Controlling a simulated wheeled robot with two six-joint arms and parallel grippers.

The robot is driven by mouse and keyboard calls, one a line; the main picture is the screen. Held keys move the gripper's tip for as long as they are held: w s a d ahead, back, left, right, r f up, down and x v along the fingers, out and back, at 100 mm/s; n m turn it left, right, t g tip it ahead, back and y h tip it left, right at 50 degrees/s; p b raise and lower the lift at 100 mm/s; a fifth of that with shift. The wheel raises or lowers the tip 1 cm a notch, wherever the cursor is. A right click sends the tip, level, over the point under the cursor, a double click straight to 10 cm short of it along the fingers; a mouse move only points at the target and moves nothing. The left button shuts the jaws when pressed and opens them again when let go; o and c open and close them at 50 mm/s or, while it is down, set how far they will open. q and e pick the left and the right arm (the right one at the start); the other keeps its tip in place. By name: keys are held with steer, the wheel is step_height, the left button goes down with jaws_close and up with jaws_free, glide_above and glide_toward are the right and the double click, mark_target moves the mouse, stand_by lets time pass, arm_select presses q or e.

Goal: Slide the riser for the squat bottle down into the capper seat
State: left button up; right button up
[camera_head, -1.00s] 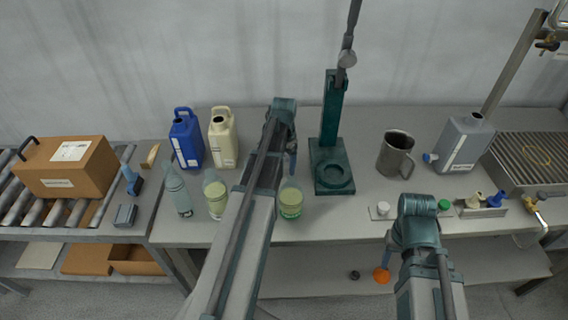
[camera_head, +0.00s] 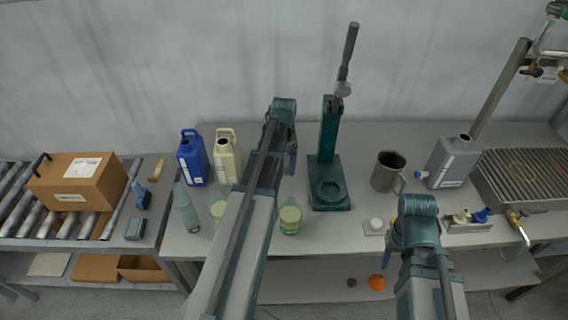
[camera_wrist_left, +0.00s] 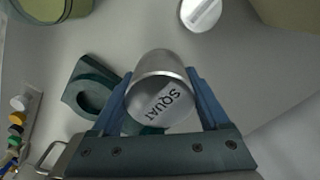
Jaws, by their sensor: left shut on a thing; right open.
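In the head view my left gripper (camera_head: 292,155) is up and left of the capper, and the arm hides the riser. The capper seat (camera_head: 330,190) is a round recess in the dark green base under the capper's column. In the left wrist view the seat (camera_wrist_left: 92,96) is left of the riser, partly covered by a finger; the riser is apart from it. My right gripper (camera_head: 394,242) is open near the front edge.
A steel mug (camera_head: 387,172) stands right of the capper. A green-liquid bottle (camera_head: 290,218) stands front-left of the seat. A grey jug (camera_head: 452,162) stands right.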

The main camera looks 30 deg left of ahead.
arm_select(q)
step_height(320, 180, up, 16)
steer(key=p, duration=1.5)
arm_select(e)
step_height(320, 180, up, 16)
arm_select(q)
step_height(320, 180, down, 15)
steer(key=b, duration=1.5)
steer(key=shift+f, duration=0.1)
arm_select(e)
step_height(320, 180, down, 15)
